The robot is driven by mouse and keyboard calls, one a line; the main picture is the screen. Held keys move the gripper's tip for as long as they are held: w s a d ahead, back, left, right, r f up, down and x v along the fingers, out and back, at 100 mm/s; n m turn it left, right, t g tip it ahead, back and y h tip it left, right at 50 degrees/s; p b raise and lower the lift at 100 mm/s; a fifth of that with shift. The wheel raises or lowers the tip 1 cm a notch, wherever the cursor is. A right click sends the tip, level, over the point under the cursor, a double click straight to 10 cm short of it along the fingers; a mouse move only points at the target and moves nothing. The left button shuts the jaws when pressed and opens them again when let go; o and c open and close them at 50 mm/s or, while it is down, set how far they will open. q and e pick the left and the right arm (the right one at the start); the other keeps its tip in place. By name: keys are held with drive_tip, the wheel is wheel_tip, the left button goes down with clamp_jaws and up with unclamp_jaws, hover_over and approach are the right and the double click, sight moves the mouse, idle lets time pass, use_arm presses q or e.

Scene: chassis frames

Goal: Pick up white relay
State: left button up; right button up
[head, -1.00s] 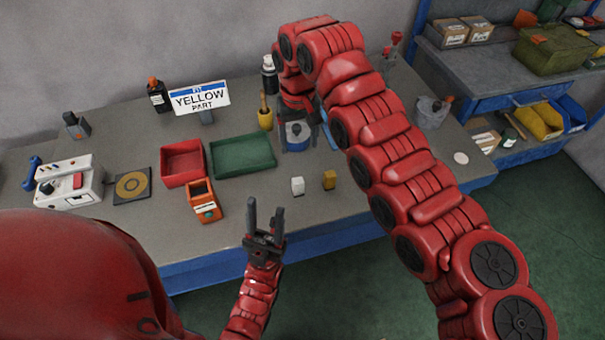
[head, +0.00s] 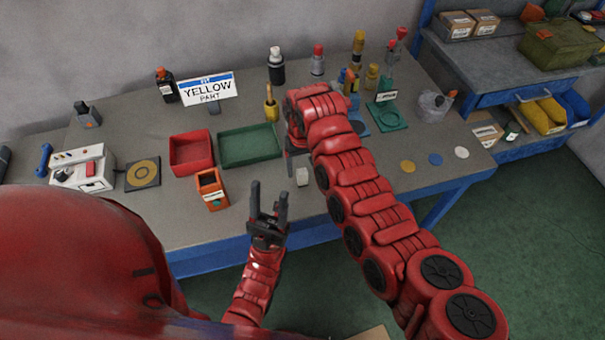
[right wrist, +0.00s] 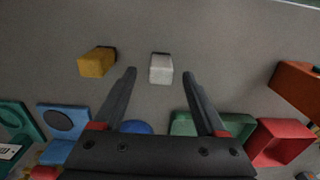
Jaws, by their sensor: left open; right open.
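The white relay (head: 302,177) is a small pale block standing on the table near its front edge, beside my right arm. In the right wrist view the white relay (right wrist: 161,69) shows between and slightly beyond the fingertips. My right gripper (right wrist: 160,77) is open and empty; the height gap to the relay is hard to tell. In the head view its fingers are mostly hidden by my arm. My left gripper (head: 269,190) is open and empty at the table's front edge, left of the relay and pointing up.
A yellow block (right wrist: 97,62) stands left of the relay in the right wrist view; my arm hides it in the head view. A red tray (head: 192,153), a green tray (head: 249,146) and an orange box (head: 211,190) lie to the left.

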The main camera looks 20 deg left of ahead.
sight(302, 171)
drive_tip(key=shift+a+f+p, duration=0.1)
drive_tip(key=shift+f+p, duration=0.4)
drive_tip(key=shift+f, duration=1.25)
clamp_jaws()
